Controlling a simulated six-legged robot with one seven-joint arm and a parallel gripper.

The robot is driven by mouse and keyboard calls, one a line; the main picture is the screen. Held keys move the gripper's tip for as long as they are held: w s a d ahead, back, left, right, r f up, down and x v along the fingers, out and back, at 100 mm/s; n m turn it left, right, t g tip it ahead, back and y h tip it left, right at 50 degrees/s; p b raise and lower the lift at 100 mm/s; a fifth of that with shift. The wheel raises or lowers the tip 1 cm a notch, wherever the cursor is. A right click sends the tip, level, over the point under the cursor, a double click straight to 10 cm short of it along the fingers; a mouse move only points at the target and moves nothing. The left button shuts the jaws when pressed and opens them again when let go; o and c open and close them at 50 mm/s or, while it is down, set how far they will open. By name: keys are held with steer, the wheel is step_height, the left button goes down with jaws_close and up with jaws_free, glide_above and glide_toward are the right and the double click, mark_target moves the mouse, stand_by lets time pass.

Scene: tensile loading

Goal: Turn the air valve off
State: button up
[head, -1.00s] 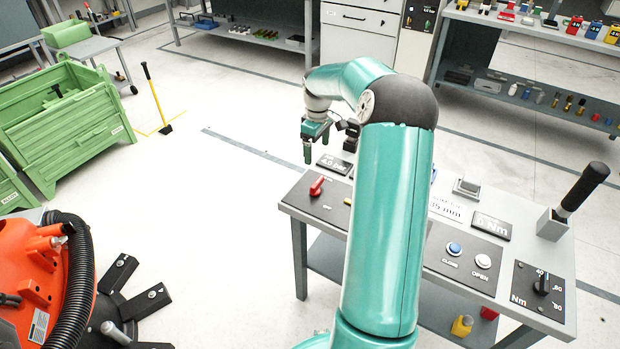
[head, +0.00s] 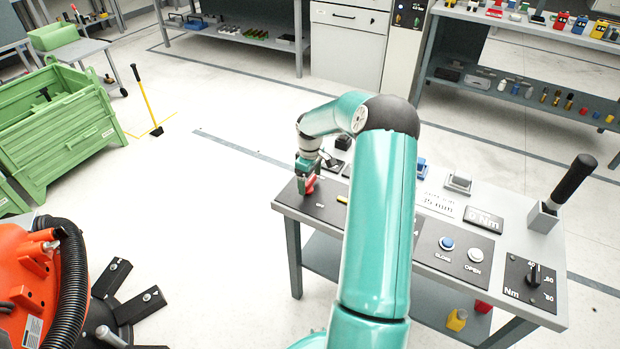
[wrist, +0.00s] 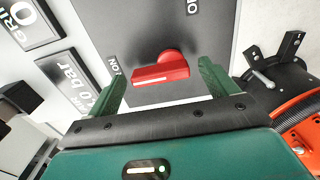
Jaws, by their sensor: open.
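The red air valve handle (wrist: 160,74) sits on a dark panel (wrist: 150,25) in the wrist view. Its bar points to the lower left of its round hub, toward a label that seems to read "ON". In the head view the red handle (head: 309,184) shows partly behind my gripper (head: 304,176) at the left end of the table. In the wrist view my gripper (wrist: 162,88) is open, with one green finger on each side of the handle. I see gaps between the handle and both fingers. Whether the fingertips reach handle depth is unclear.
The grey table (head: 545,300) carries a black lever (head: 570,185), blue and white buttons (head: 447,243) and a torque dial (head: 533,275) to the right. Display plates (wrist: 78,82) stand close beside the valve panel. A green crate (head: 60,130) stands on the floor at left.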

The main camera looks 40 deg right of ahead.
steer(key=c, duration=1)
steer(key=shift+m, duration=0.4)
steer(key=m, duration=0.3)
steer(key=shift+s, duration=0.25)
steer(key=m, duration=0.5)
steer(key=shift+s, duration=0.25)
steer(key=m, duration=0.4)
steer(key=shift+s+a, duration=0.2)
steer(key=shift+s, duration=0.05)
steer(key=m, duration=0.5)
steer(key=shift+s+a, duration=0.2)
